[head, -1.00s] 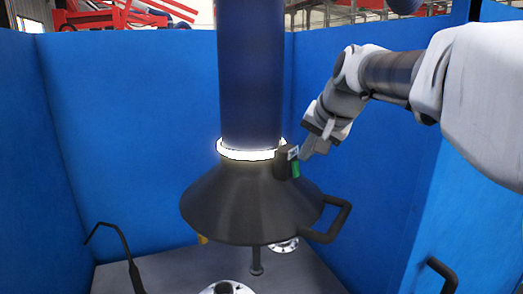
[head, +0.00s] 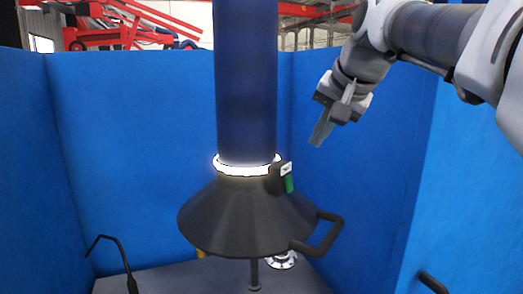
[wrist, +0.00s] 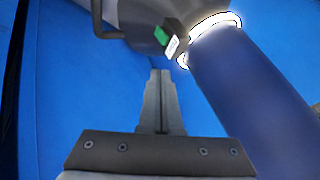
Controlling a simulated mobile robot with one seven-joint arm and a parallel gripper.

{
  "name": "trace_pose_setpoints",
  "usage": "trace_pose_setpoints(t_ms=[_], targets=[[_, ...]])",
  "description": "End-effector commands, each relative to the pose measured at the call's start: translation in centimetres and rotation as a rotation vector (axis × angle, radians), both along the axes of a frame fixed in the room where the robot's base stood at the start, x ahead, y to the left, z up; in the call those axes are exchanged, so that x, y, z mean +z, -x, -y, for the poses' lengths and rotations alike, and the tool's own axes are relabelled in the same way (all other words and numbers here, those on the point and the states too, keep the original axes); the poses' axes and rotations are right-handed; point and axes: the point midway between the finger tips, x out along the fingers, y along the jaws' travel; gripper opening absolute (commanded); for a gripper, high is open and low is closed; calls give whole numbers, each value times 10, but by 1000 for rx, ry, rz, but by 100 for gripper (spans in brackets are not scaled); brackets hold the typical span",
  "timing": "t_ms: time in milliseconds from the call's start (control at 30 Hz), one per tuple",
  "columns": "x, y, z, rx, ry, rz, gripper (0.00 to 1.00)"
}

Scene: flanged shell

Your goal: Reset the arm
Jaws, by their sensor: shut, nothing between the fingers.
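My gripper (head: 320,132) is shut and empty in the head view. It hangs in the air up and to the right of the black cone-shaped hood (head: 240,218), apart from it. In the wrist view the shut fingers (wrist: 159,100) point toward a small switch box with a green part (wrist: 165,35) and the glowing white ring (wrist: 215,25). The switch box also shows in the head view (head: 285,178), on the hood's upper right side.
A thick dark blue duct (head: 246,80) rises from the hood, and a black handle (head: 322,235) sticks out at its right. Blue walls (head: 130,150) enclose the space. A thin bent black rod (head: 115,248) stands at lower left. A metal flange (head: 283,260) lies behind the hood.

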Motion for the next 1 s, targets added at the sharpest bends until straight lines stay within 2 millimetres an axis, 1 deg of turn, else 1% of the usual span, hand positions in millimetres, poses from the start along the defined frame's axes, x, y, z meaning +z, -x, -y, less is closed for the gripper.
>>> trace_pose_setpoints(t_ms=[33,200,467,567,667,767,800,967,1000], targets=[[3,2,0,1,1,0,0],[7,4,-1,0,0,-1,0],[6,4,-1,2,2,-1,0],[1,12,-2,11,15,-5,0],[-15,30,-3,34,52,-16,0],[-40,58,-4,75,108,-33,0],[-52,70,-4,93,131,-40,0],[-102,119,-4,173,230,-69,0],[-116,131,-4,196,253,-77,0]])
